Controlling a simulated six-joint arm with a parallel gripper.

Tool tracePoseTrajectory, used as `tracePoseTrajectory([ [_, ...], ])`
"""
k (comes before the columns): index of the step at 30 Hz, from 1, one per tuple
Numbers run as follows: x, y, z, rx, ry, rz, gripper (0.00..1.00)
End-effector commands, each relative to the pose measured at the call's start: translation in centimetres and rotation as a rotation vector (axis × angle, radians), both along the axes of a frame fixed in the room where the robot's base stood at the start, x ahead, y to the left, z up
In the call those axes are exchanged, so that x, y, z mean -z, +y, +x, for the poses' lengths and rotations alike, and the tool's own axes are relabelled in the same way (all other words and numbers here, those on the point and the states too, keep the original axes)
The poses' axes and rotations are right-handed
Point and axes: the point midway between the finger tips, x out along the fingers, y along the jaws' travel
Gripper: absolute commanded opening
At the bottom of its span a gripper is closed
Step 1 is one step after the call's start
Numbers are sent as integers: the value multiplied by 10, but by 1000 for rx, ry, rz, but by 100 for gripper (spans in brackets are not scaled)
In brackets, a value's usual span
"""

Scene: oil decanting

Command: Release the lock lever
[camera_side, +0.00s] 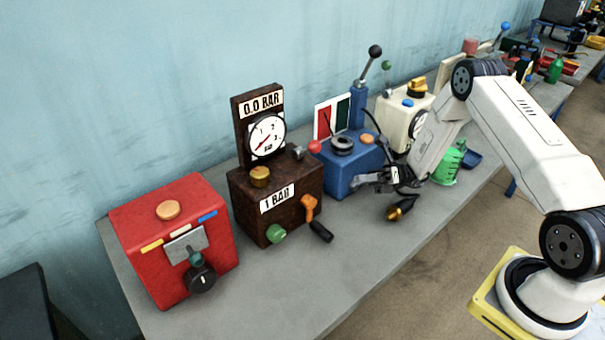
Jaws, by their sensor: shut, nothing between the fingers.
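My gripper (357,182) is shut and empty, low in front of the blue box (345,170), with its fingertips pointing left. I cannot tell whether it touches the box. Several levers show, and none is marked as the lock lever. An orange lever with a black handle (314,220) sits on the front of the brown box, left of my gripper, handle tilted down to the right. A red-knobbed lever (315,147) is between the brown and blue boxes. A tall lever with a black ball (375,52) rises from the blue column (358,103).
The brown box (247,209) carries a gauge (267,136), a "0.0 BAR" sign and a green knob (275,234). A red box (140,236) stands at left. A brass-coloured fitting (399,210) is below my gripper. The grey table (300,290) is clear in front.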

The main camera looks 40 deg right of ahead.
Motion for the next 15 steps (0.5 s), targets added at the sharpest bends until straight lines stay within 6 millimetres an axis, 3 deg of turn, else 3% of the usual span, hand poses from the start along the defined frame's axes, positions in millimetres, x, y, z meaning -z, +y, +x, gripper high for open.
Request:
tracePoseTrajectory([
  [15, 2, -9, 2, 29, 12, 56, 0],
])
